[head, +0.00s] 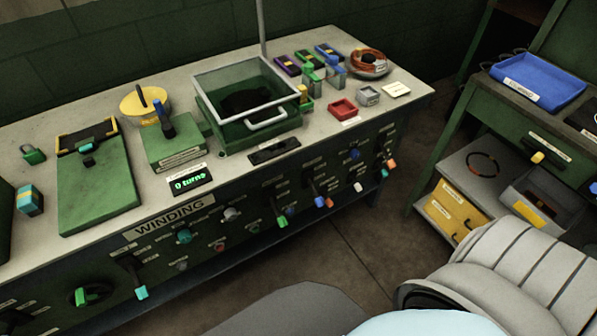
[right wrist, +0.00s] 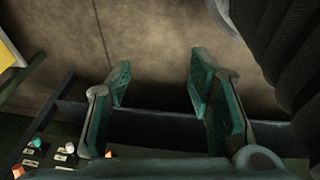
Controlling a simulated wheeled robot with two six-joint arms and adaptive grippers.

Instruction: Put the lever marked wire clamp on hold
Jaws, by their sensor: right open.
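The bench front carries a panel marked "WINDING" with several levers and knobs. A lever with a cyan tip (head: 140,292) hangs at the left. My left gripper is not in view.
The bench top (head: 220,60) holds a glass-lidded green box (head: 245,135), small parts and a wire coil (head: 369,63). A side stand at right holds a blue tray (head: 537,80) and a yellow bin (head: 452,208). The floor (head: 365,225) between is clear.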

